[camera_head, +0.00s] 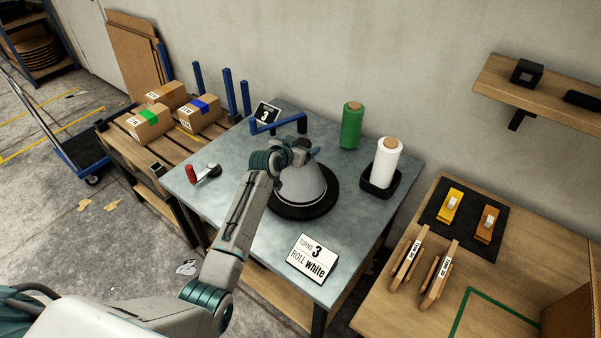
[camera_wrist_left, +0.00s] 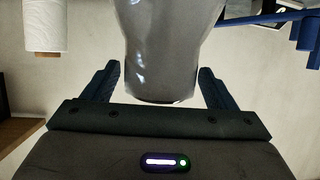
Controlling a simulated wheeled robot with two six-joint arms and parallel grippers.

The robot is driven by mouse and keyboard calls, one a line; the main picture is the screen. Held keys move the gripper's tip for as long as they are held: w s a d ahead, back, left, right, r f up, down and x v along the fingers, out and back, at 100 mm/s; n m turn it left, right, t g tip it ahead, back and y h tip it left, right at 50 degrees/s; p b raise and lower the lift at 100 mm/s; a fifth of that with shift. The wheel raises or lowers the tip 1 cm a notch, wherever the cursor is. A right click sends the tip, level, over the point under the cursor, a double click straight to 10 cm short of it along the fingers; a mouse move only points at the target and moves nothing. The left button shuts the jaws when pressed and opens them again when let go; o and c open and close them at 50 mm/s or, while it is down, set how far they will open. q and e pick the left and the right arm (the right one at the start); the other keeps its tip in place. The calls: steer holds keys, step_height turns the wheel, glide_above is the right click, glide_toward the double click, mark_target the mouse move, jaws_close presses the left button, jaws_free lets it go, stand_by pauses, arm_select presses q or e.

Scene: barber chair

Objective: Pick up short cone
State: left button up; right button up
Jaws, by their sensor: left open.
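The short cone (camera_head: 303,187) is grey, wide at the bottom and narrow at the top. It stands upright on a black round base (camera_head: 329,202) on the grey metal table. My left gripper (camera_head: 299,150) is at its top. In the left wrist view the cone (camera_wrist_left: 162,45) appears upside down, with its blunt narrow end between the two fingers of my open left gripper (camera_wrist_left: 158,72). Gaps show on both sides, so the fingers do not grip it. The gripper hides part of the cone's top in the head view. My right gripper is not in view.
A blue bent bar (camera_head: 278,124) is just behind the gripper. A green roll (camera_head: 351,126) and a white roll (camera_head: 385,160) in a black tray stand at the back right. A sign (camera_head: 312,258) lies in front. A red-handled tool (camera_head: 191,173) is at left.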

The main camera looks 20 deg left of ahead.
arm_select(q)
steer(key=c, duration=1.6)
jaws_close()
steer(key=shift+r, duration=0.1)
